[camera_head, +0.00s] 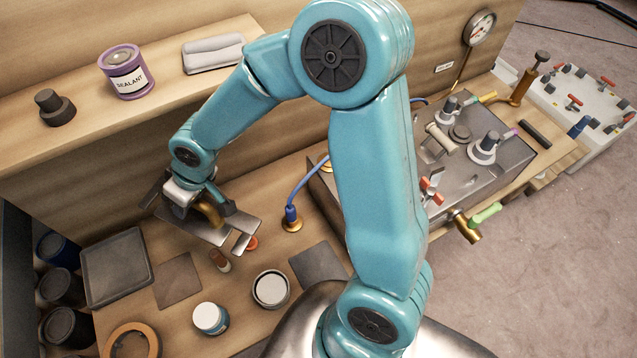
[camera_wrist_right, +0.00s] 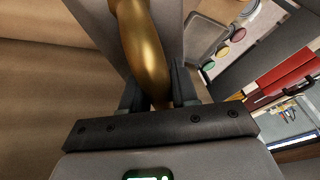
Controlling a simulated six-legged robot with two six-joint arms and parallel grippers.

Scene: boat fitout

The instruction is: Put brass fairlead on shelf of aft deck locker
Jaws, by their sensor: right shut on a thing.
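My right gripper (camera_head: 205,214) is shut on the brass fairlead (camera_head: 210,211), above the wooden bench at the left. In the right wrist view the curved brass fairlead (camera_wrist_right: 146,50) stands out between the two dark fingers of the right gripper (camera_wrist_right: 158,88). In the head view the gripper and wrist hide much of it. My left gripper is not in view. I cannot tell for sure which part is the aft deck locker or its shelf.
A wooden ledge (camera_head: 160,78) holds a purple sealant can (camera_head: 125,72), a dark knob and a grey folded pad. On the bench are a grey tray (camera_head: 116,266), a white-blue jar (camera_head: 210,318) and an open tin (camera_head: 271,289). A red case (camera_wrist_right: 290,75) shows in the right wrist view.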

